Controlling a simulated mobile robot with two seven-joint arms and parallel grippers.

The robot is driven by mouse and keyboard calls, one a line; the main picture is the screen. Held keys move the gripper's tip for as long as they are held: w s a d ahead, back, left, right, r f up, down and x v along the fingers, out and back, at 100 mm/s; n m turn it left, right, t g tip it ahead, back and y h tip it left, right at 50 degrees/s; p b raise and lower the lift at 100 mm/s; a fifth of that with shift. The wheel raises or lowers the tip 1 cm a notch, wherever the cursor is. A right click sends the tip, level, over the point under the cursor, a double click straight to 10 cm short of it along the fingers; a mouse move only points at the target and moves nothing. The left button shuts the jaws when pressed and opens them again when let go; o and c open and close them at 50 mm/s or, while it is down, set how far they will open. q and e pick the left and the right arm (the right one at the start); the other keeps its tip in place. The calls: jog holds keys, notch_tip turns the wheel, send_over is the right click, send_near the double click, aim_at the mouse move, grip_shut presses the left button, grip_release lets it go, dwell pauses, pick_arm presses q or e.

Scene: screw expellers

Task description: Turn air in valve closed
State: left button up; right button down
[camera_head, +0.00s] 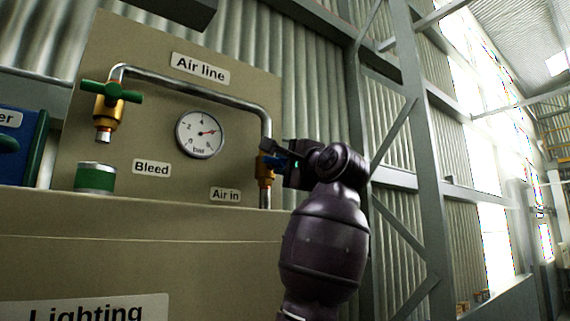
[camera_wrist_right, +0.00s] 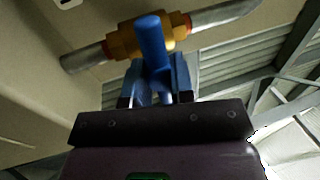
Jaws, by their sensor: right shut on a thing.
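The air in valve (camera_head: 265,178) is a brass body on the right vertical leg of the grey pipe, beside the "Air in" label (camera_head: 225,195). Its blue handle (camera_wrist_right: 152,45) points toward the camera in the right wrist view, with the brass body (camera_wrist_right: 150,36) behind it. My right gripper (camera_head: 276,158) is at the valve and shut on the blue handle, with a finger on each side of it (camera_wrist_right: 158,82). In the head view the gripper partly covers the handle. My left gripper is not in view.
The panel also carries a pressure gauge (camera_head: 200,134), a green-handled bleed valve (camera_head: 109,94) and a green cup (camera_head: 95,178) below it. The pipe (camera_head: 190,88) arches over the gauge. A ledge (camera_head: 150,207) runs below; a steel column (camera_head: 425,130) stands to the right.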

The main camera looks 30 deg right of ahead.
jog(key=shift+s+r, duration=0.2)
jog(key=shift+r, duration=0.15)
jog(key=c, duration=1.2)
grip_release()
jog(key=shift+w, duration=0.1)
jog(key=shift+o, duration=0.5)
jog(key=shift+f, duration=0.15)
jog(key=shift+f, duration=0.1)
jog(key=shift+s, duration=0.25)
jog(key=b+v, duration=0.2)
jog(key=v, duration=0.8)
jog(key=shift+s+b, duration=0.15)
jog(key=shift+b, duration=0.15)
